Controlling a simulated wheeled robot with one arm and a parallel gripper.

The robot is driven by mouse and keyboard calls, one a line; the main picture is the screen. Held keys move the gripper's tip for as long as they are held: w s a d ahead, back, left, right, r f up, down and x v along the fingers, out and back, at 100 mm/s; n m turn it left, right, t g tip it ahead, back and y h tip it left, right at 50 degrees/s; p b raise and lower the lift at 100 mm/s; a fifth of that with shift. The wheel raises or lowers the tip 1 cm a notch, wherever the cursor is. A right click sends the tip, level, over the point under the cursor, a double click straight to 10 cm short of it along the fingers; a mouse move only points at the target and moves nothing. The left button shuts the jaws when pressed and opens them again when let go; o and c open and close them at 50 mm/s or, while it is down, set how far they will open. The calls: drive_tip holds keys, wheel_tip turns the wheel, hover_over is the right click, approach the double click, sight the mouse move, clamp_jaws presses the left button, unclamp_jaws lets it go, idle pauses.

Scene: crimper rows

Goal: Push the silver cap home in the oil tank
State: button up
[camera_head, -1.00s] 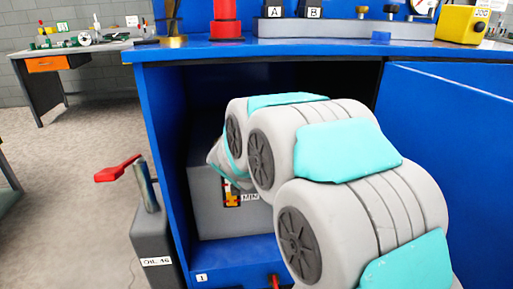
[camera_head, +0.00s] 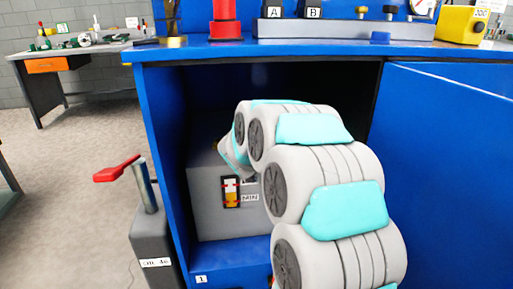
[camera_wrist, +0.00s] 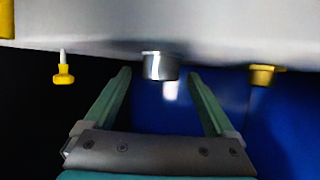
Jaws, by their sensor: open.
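The oil tank (camera_head: 212,218) is a grey box inside the blue cabinet, with a sight gauge (camera_head: 231,191) and a MIN label on its front. Its pale surface (camera_wrist: 200,38) fills the top of the wrist view. The silver cap (camera_wrist: 160,67) sits at the edge of that surface, standing out from it; how deep it is seated I cannot tell. My gripper (camera_wrist: 158,73) is open, its green fingers on either side of the cap in the picture, with visible gaps. Contact is not visible. In the head view my arm hides the gripper and the cap.
In the wrist view a yellow plug (camera_wrist: 63,73) is left of the cap and a brass fitting (camera_wrist: 264,76) right. The blue cabinet (camera_head: 163,150) walls surround my arm.

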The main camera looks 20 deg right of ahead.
drive_tip(key=shift+x, duration=0.75)
drive_tip(key=c, duration=1.4)
